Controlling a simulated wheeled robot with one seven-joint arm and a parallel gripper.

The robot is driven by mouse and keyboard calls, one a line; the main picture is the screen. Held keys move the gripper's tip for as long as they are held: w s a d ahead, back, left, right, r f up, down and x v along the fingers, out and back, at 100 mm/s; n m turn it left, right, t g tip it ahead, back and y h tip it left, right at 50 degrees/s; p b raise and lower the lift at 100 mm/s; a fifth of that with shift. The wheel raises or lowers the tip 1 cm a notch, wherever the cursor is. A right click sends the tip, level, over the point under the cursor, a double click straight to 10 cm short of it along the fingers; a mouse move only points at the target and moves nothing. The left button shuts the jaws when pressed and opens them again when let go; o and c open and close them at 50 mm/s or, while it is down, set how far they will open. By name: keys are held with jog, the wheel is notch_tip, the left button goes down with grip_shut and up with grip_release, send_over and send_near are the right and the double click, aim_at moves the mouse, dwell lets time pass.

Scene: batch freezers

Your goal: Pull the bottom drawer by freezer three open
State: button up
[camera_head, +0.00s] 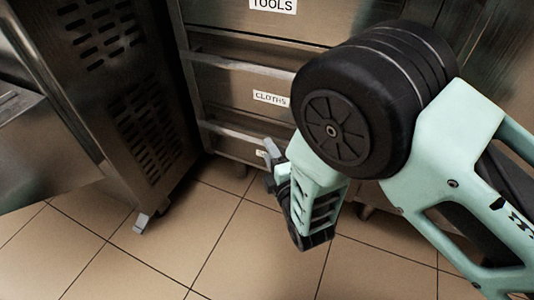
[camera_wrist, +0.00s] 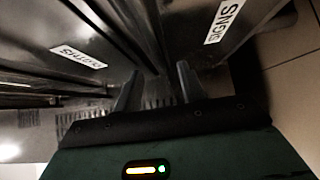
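The bottom drawer (camera_head: 228,147) is the lowest of a steel stack, low above the floor. It looks shut. Its label is mostly hidden by my gripper in the head view; in the wrist view the label reads SIGNS (camera_wrist: 225,20). A bar handle (camera_head: 235,132) runs along its top edge. My gripper (camera_head: 270,164) is low in front of the right part of this drawer. In the wrist view its two fingers (camera_wrist: 158,88) are apart, pointing at the handle region between the CLOTHS and SIGNS fronts. Whether they touch the handle is too dark to tell.
The CLOTHS drawer (camera_head: 237,88) is above, with the TOOLS drawer (camera_head: 261,22) over it; both look shut. A vented steel cabinet (camera_head: 128,85) stands at the left, close beside the drawers. Tiled floor (camera_head: 190,240) in front is clear.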

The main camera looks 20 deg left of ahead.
jog(key=shift+b+x, duration=0.3)
jog(key=shift+x, duration=1)
grip_shut()
jog(key=shift+s, duration=0.15)
